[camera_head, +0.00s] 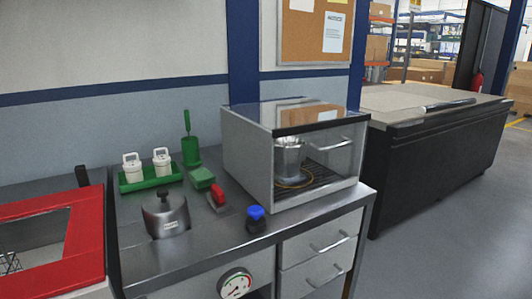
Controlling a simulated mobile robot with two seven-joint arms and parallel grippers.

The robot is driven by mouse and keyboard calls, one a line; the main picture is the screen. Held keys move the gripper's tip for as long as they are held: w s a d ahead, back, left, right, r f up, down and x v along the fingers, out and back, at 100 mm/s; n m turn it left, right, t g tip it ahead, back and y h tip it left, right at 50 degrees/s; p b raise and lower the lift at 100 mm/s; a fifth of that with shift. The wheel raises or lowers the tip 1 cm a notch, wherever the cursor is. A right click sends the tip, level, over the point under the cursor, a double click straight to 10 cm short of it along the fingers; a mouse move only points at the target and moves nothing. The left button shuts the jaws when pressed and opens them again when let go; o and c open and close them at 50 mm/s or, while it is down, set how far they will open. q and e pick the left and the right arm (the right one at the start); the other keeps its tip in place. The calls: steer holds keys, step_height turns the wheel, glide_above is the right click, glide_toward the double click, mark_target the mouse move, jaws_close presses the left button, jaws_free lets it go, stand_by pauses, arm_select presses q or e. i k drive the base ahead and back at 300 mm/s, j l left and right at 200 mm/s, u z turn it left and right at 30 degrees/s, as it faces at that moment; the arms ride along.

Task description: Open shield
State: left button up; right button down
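A grey box-shaped enclosure (247,163) stands on the right part of the metal bench. Its front is a clear shield (340,160) with a dark top edge and a bar handle (328,146). The shield looks closed, hanging upright across the front. Through it I see a metal cup-like part (289,157) standing inside over a dark slatted floor. Neither of my grippers is in view, and nothing touches the handle.
Drawers (318,244) and a gauge (234,283) are below. Open floor lies at right.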

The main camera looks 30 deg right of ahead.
mark_target(288, 115)
steer(key=z, duration=0.95)
